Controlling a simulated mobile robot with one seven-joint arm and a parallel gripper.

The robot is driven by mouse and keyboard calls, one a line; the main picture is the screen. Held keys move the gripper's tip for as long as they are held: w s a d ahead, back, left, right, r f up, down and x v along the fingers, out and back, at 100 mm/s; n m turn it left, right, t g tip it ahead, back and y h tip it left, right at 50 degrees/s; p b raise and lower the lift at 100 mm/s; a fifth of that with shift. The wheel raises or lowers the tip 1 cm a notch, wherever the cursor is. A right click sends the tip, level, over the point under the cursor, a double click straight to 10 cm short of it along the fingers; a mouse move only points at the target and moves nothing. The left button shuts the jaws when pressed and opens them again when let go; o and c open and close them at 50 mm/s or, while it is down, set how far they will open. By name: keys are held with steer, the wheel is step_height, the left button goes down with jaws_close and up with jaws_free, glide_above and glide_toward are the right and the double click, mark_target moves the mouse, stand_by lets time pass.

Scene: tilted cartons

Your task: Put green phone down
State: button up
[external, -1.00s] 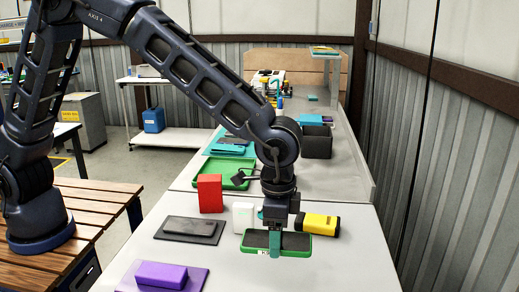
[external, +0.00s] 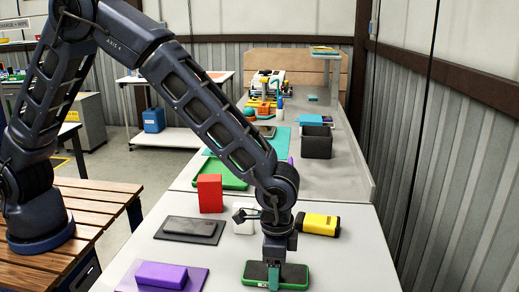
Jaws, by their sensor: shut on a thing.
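The green phone (external: 294,273), a dark-faced slab with a green rim, lies roughly level at the front of the light grey table, in the external view. My gripper (external: 273,277) points down from above and is shut on the phone near its middle. One teal finger shows in front of the phone's face. I cannot tell whether the phone touches the table or hangs just above it. The green tray (external: 233,183) lies further back, partly hidden by my arm.
A purple block (external: 162,274) on a purple mat and a dark block (external: 192,227) on a dark mat lie left. A red box (external: 210,193), a white box (external: 243,226) and a yellow box (external: 319,224) stand behind. The table's right side is clear.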

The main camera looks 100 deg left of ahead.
steer(key=shift+f, duration=0.1)
steer(key=o, duration=1.1)
step_height(320, 180, up, 12)
steer(key=s+a+r+t, duration=0.1)
steer(key=s+a+r, duration=0.2)
steer(key=s+r, duration=0.9)
steer(key=s+a+r+t, duration=0.15)
steer(key=s+r, duration=0.35)
steer(key=s, duration=0.6)
steer(key=s+a+r+t, duration=0.1)
steer(key=s+a+r, duration=0.3)
steer(key=s, duration=0.8)
steer(key=s+f+t, duration=0.1)
steer(key=s+f, duration=0.1)
steer(key=s, duration=1.1)
steer(key=shift+d, duration=0.25)
